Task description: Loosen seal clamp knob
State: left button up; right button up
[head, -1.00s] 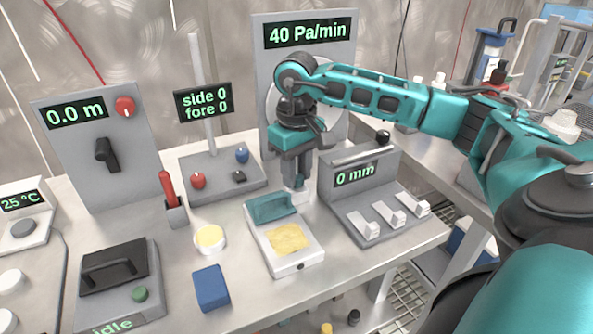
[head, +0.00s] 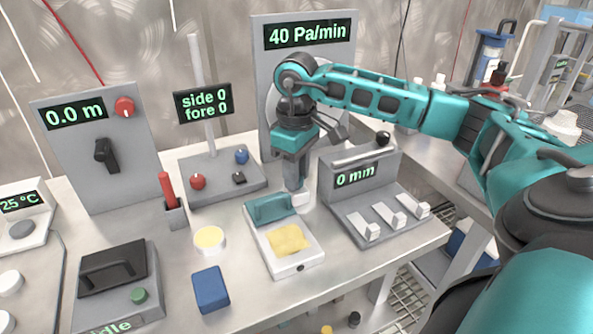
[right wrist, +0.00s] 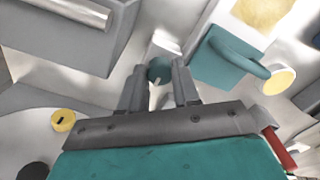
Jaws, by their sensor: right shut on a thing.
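My right gripper (head: 297,188) points down behind the white tray device at the middle of the bench. In the right wrist view its fingers (right wrist: 160,78) are on either side of a small round teal knob (right wrist: 159,68), shut on it. The knob is mostly hidden behind the fingers in the head view. The white base (head: 301,200) under it shows at the fingertips. The teal flap (head: 270,208) of the tray device stands tilted up beside the gripper. It also shows in the right wrist view (right wrist: 225,60). My left gripper is not in view.
A grey "0 mm" box (head: 345,190) with white levers stands close on the right. The "40 Pa/min" panel (head: 345,75) is behind my wrist. The white tray (head: 310,262) holds a yellow pad. A blue block (head: 210,290) and a yellow-topped dish (head: 209,240) lie in front.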

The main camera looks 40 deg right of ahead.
jog(key=o, duration=1.1)
jog(key=shift+c, duration=0.2)
notch_tip(320, 180, up, 13)
jog(key=p, duration=0.2)
